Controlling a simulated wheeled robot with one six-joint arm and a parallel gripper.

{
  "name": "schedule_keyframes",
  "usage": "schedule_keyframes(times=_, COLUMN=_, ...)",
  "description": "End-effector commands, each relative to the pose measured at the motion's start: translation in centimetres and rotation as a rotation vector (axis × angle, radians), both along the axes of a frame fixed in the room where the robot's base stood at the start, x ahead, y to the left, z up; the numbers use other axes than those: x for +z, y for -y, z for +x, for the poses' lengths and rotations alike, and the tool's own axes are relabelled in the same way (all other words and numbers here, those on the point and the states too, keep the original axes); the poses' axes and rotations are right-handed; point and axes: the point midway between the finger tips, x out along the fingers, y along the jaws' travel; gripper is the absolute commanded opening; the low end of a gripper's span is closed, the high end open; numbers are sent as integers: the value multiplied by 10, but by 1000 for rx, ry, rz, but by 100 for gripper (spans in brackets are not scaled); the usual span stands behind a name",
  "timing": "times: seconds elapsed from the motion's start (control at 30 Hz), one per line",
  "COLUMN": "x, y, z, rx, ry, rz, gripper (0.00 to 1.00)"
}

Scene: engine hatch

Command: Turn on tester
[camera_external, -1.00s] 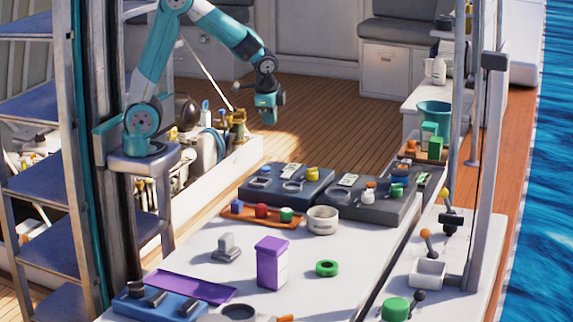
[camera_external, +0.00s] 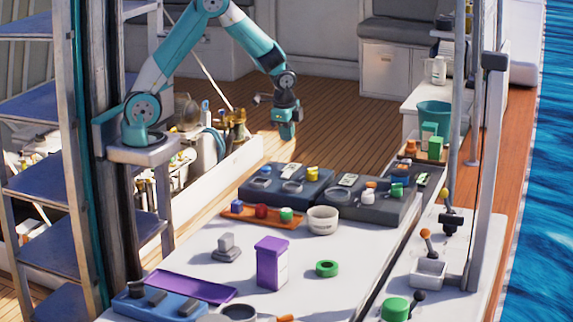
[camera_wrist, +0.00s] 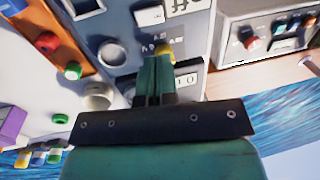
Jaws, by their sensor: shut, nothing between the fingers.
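My gripper (camera_external: 287,134) is shut and empty, pointing down in the air above and behind the left dark panel (camera_external: 250,197). In the wrist view, the shut fingertips (camera_wrist: 154,62) overlap a yellow knob (camera_wrist: 166,50) on the grey panel (camera_wrist: 118,20); I cannot tell from it whether they touch. The external view shows a gap above the panel. This panel has a white "Off" label (camera_wrist: 178,8) and a white display (camera_wrist: 187,82), partly hidden by my fingers. The yellow knob (camera_external: 312,173) also shows in the external view. No label reading "tester" is legible.
A second dark panel (camera_external: 338,212) stands to the right. An orange tray (camera_external: 248,219) with coloured caps and a white cup (camera_external: 323,222) sit in front. A purple box (camera_external: 271,265) and green ring (camera_external: 327,269) stand nearer. The air around my gripper is clear.

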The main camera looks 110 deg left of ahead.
Motion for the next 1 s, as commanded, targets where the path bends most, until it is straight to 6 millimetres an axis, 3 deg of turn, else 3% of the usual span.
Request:
schedule_keyframes(times=0.3, x=-67, y=-10, z=-1, rx=3, ry=-5, rz=-3, gripper=0)
schedule_keyframes(times=0.5, x=-92, y=-15, z=-1, rx=2, ry=-2, rz=-1, gripper=0)
schedule_keyframes(times=0.7, x=-103, y=-16, z=-1, rx=2, ry=-1, rz=0, gripper=0)
schedule_keyframes(times=1.0, x=-103, y=-17, z=0, rx=2, ry=0, rz=-1, gripper=0)
